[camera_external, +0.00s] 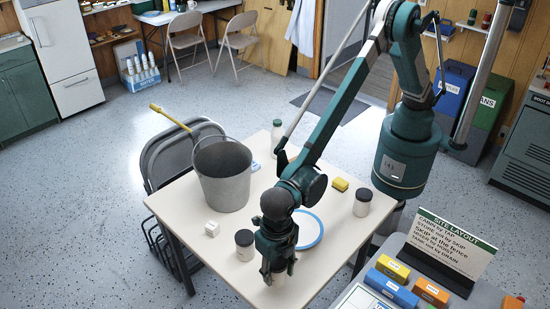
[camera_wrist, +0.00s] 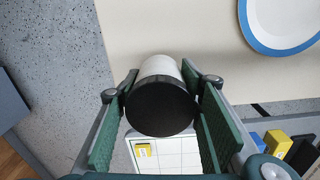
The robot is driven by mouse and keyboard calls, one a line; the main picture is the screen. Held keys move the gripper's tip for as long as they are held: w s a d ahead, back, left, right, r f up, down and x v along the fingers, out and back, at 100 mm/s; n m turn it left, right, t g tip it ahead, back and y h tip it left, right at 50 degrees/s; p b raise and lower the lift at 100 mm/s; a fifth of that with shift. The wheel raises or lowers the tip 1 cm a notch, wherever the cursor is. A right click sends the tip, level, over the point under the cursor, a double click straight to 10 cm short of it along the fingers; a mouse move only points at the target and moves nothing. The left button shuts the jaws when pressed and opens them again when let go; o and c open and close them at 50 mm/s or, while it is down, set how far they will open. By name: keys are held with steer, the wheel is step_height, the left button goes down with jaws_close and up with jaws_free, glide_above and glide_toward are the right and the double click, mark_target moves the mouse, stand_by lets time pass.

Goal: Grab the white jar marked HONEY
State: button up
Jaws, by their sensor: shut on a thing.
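A white jar with a black lid (camera_wrist: 160,108) is between the two fingers of my gripper (camera_wrist: 161,88) in the wrist view. The fingers press on its sides, one on the left and one on the right. Its white body (camera_wrist: 163,67) shows only a little above the lid, and no label is readable. In the external view my gripper (camera_external: 278,268) points down near the table's front corner, mostly covering the jar. I cannot tell whether the jar touches the table (camera_external: 325,197).
Similar dark-lidded jars stand to the left (camera_external: 245,246) and at the right (camera_external: 362,203). A blue-rimmed plate (camera_external: 320,231) lies behind my gripper.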

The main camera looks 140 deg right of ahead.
mark_target(277, 261)
steer(key=shift+r+p, duration=0.45)
steer(key=shift+r, duration=2.45)
